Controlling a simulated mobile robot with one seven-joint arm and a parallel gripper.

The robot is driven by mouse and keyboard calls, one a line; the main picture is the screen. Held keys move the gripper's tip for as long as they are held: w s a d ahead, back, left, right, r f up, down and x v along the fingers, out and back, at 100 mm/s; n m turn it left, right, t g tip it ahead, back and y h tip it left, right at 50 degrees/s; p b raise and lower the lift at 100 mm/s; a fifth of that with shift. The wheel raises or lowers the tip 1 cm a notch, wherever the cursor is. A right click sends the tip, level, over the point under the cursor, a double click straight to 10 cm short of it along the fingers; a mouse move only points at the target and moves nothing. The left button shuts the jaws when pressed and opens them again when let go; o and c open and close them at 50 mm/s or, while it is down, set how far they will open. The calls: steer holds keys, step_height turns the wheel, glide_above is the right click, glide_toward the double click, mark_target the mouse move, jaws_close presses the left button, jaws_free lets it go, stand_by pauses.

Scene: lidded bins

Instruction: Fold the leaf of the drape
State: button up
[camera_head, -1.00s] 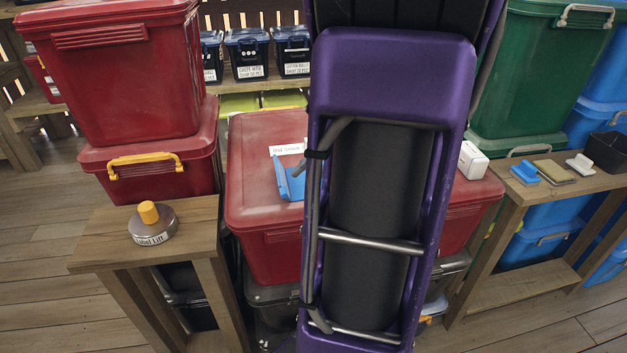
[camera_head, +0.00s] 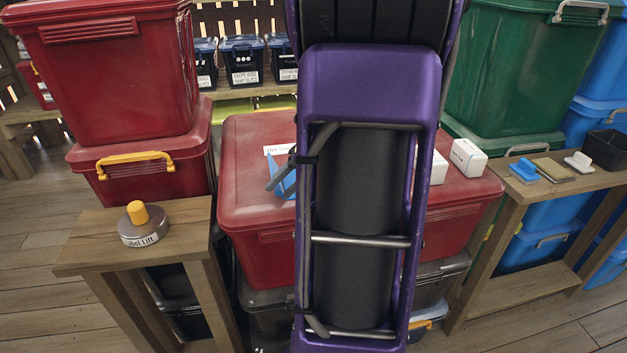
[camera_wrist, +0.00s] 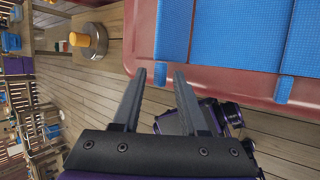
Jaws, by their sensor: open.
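The blue drape (camera_head: 284,184) lies on the red bin lid (camera_head: 245,150), mostly hidden behind my arm in the head view. In the wrist view the drape (camera_wrist: 238,45) is a blue woven cloth in panels parted by straight seams, lying on the red lid (camera_wrist: 142,30) near its edge. Contact is not clear.
White boxes (camera_head: 467,157) sit on the lid's right side. A labelled disc with a yellow knob (camera_head: 141,224) stands on the left wooden stand (camera_head: 75,258). Stacked red bins (camera_head: 110,85) rise at left, green bins (camera_head: 515,75) at right. Brushes (camera_head: 524,171) lie on the right stand.

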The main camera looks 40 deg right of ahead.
jaws_close()
steer(key=shift+a+r+p, duration=0.15)
steer(key=shift+p, duration=0.4)
steer(key=shift+w+a+g+h+p, duration=0.25)
steer(key=shift+h+p, duration=0.25)
steer(key=shift+p, duration=0.7)
steer(key=shift+f+g, duration=0.25)
steer(key=shift+a+h, duration=0.1)
steer(key=shift+h, duration=0.2)
